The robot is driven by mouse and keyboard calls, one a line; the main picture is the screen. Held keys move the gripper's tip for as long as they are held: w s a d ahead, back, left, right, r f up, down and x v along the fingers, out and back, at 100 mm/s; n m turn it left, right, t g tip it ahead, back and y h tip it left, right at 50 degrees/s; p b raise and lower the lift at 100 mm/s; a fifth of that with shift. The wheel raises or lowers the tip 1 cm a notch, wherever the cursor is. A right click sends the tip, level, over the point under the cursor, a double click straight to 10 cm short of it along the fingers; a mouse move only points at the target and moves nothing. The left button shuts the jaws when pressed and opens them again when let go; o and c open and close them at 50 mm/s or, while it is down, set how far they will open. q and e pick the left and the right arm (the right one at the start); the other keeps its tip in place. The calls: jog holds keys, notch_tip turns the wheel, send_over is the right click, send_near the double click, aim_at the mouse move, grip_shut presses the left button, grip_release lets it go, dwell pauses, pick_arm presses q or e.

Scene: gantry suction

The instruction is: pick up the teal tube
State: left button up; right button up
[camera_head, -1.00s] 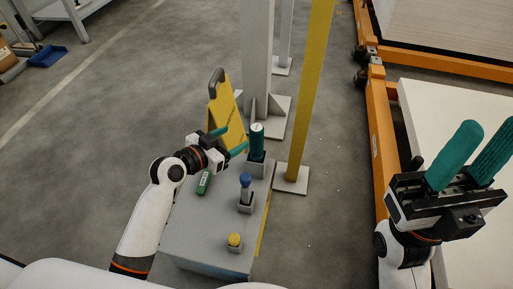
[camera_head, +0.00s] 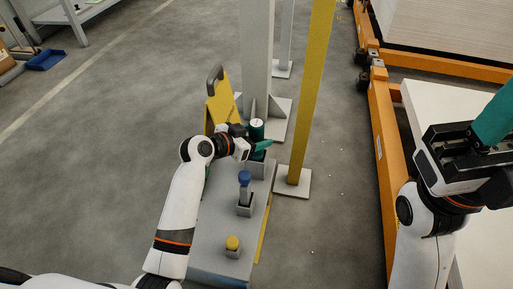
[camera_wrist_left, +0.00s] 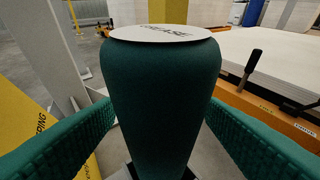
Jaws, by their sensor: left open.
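The teal tube (camera_head: 257,130) stands upright at the far end of the grey bench, in a grey holder. In the left wrist view the tube (camera_wrist_left: 165,95) fills the middle, with a pale round top lettered "GREASE". My left gripper (camera_head: 258,148) is open at the tube. In the wrist view its teal ribbed fingers lie on either side of the tube, and firm contact cannot be made out. My right gripper (camera_head: 490,130) is at the right edge, away from the tube. Only one of its teal fingers shows.
On the grey bench (camera_head: 212,235) a blue-capped item (camera_head: 245,179) and a yellow-capped item (camera_head: 232,243) stand nearer me. A yellow sign (camera_head: 221,105), a grey column (camera_head: 256,60) and a yellow post (camera_head: 306,95) stand close around the tube. An orange-framed cart is right.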

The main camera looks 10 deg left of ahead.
pick_arm(q)
jog(key=shift+b+x, duration=0.4)
jog(key=shift+x, duration=0.8)
jog(key=shift+r, duration=0.1)
jog(key=c, duration=1.1)
jog(key=shift+c, duration=0.2)
